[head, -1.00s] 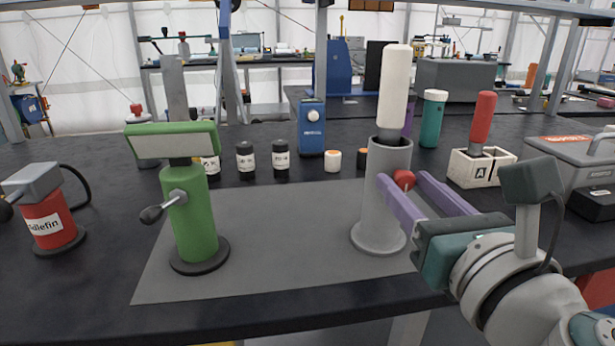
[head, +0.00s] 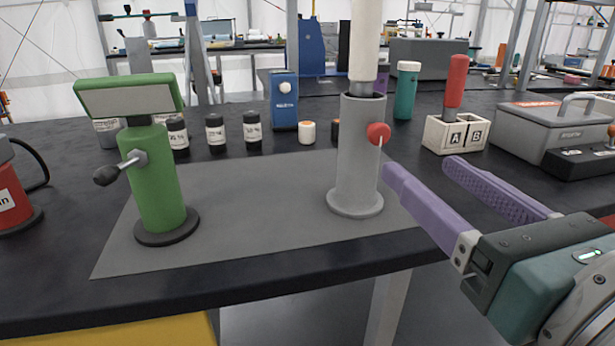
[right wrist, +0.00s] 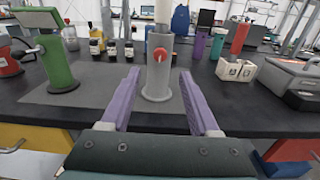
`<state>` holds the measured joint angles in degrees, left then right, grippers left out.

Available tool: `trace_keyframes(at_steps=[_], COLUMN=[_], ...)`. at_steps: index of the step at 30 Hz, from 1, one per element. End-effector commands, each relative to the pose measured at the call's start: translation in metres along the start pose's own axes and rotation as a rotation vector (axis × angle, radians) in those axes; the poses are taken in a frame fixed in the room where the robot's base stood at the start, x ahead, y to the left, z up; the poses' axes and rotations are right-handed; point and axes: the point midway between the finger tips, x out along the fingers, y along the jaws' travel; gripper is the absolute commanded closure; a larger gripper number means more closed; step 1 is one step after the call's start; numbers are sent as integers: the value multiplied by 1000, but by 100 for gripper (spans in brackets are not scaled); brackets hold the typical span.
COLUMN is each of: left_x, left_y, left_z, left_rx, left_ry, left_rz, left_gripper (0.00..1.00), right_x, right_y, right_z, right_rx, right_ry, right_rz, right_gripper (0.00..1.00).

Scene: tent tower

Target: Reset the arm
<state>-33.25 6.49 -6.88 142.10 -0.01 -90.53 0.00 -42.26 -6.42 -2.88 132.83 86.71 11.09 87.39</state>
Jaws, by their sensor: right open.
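My right gripper (head: 425,178) is open and empty, with two purple fingers. It stands to the right of and in front of a grey cylinder stand (head: 355,160), apart from it. The stand has a red knob (head: 378,133) on its side and a white-handled piece (head: 366,35) upright in its top. In the right wrist view the stand (right wrist: 158,80) shows beyond the gap between the fingers (right wrist: 155,80). A green stand (head: 155,180) with a tilted head and a side lever is on the left of the grey mat. My left gripper is not in view.
The grey mat (head: 265,215) lies on the black table (head: 60,275). Several dark bottles (head: 215,132), a blue box (head: 284,102) and a teal bottle (head: 405,92) stand behind. A white A/B block (head: 470,135) holds a red-handled piece (head: 456,80). A grey case (head: 545,130) is at the right.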

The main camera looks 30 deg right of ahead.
Motion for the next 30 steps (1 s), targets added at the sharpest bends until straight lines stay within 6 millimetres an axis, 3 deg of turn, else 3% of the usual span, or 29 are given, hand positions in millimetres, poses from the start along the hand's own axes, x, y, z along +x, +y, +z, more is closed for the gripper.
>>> trace_keyframes(at_steps=[6, 22, 26, 30], left_x=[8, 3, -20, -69], left_y=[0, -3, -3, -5], left_z=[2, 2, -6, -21], left_rx=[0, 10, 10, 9], left_ry=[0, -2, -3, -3], left_rz=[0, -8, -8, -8], left_gripper=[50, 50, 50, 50], right_x=[-11, -10, -10, -28], right_y=[0, 4, 37, 108], right_z=[0, 6, 43, 86], right_rx=[1, -26, -271, -905], right_ry=[0, -7, -69, -225], right_rz=[-1, 17, 168, 517], right_gripper=[38, 38, 38, 38])
